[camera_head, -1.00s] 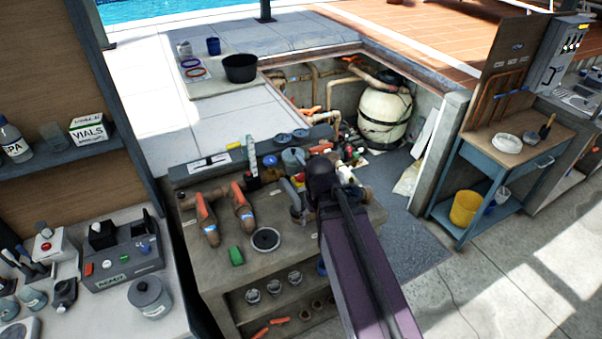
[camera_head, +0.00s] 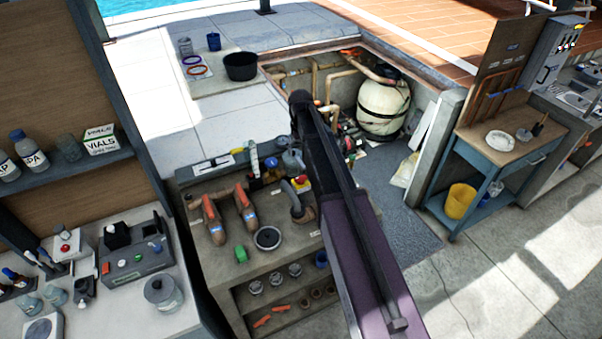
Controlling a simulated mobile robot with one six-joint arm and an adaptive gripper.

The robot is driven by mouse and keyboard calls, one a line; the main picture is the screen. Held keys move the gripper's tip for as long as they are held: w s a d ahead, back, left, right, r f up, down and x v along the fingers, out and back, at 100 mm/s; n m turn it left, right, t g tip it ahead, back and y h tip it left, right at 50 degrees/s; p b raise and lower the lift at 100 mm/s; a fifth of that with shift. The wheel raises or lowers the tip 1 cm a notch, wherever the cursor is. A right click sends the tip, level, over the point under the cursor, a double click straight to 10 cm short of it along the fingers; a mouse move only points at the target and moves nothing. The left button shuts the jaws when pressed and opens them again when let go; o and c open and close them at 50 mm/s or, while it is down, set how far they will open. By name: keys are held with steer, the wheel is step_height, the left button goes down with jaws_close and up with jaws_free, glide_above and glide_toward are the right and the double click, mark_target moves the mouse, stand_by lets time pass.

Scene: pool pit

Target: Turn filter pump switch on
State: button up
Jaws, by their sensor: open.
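I cannot make out a labelled filter pump switch. A grey control box (camera_head: 552,58) with small coloured lamps or switches is mounted at the far right, above the blue workbench. A red button on a yellow base (camera_head: 300,182) sits on the concrete bench, just left of my arm. The cream filter tank (camera_head: 383,108) stands in the pit among pipes. My arm rises from the bottom right and its dark upper end reaches the pit's near left side. My gripper does not show; the arm may hide it.
The concrete bench (camera_head: 200,184) holds orange-handled pipes (camera_head: 213,220) and a dark round dish (camera_head: 267,238). A blue workbench (camera_head: 482,160) stands right, with a yellow bucket (camera_head: 460,200) below. A shelf and counter with bottles and devices fill the left. Floor at lower right is clear.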

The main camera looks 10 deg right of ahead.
mark_target(301, 177)
steer(key=shift+f, duration=0.2)
stand_by(0.3)
step_height(301, 177, down, 13)
steer(key=b, duration=1.4)
steer(key=shift+f, duration=0.2)
steer(key=c, duration=1.1)
